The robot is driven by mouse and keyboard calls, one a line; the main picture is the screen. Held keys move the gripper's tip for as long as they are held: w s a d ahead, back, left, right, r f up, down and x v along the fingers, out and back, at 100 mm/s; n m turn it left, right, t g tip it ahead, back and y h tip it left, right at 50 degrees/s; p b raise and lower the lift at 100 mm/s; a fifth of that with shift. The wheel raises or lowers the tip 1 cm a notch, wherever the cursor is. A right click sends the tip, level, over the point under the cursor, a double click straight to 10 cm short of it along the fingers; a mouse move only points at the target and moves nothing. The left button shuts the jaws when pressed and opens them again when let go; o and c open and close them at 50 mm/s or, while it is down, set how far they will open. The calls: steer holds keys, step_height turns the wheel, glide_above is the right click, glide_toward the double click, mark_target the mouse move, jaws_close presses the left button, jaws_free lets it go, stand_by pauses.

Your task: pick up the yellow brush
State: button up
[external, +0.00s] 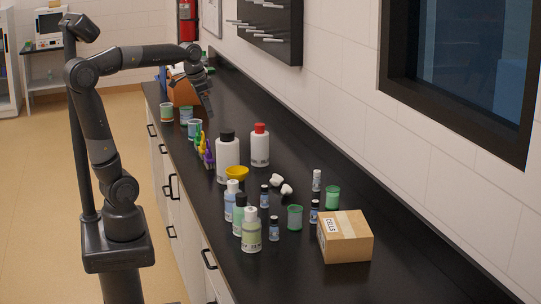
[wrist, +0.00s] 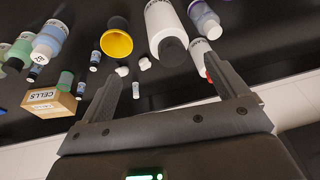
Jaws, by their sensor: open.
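A row of small coloured items, green, yellow and purple, stands near the counter's front edge, left of the white bottles in the external view. The yellow one (external: 202,144) appears to be the yellow brush; it is small and partly overlapped by its neighbours. I cannot make out the brush in the wrist view. My gripper (external: 207,107) is above the counter, farther back than the coloured row and apart from it. In the wrist view my gripper (wrist: 163,87) has its two fingers wide apart with nothing held between them.
A white bottle with a black cap (external: 227,160) and a red-capped bottle (external: 260,148) stand right of the row. A yellow funnel-like cup (external: 237,173), several small bottles and a cardboard box (external: 345,238) are nearer. Cups (external: 167,112) stand behind. The wall bounds the right.

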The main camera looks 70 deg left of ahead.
steer(key=w+a+f+g, duration=0.1)
steer(key=w+a, duration=0.1)
steer(key=a, duration=0.5)
steer(key=w+a+g, duration=0.1)
steer(key=w+a, duration=0.2)
steer(key=a, duration=0.4)
steer(key=g+h, duration=0.1)
glide_above(203, 143)
steer(key=a, duration=0.2)
step_height(203, 143, down, 4)
steer(key=f, duration=1.5)
steer(key=shift+w+d+f, duration=0.1)
steer(key=shift+d, duration=0.25)
steer(key=shift+w+a+f, duration=0.1)
steer(key=shift+a+f, duration=0.05)
steer(key=shift+f, duration=1.25)
steer(key=shift+a+f, duration=0.1)
steer(key=shift+f, duration=1.25)
steer(key=c, duration=1.1)
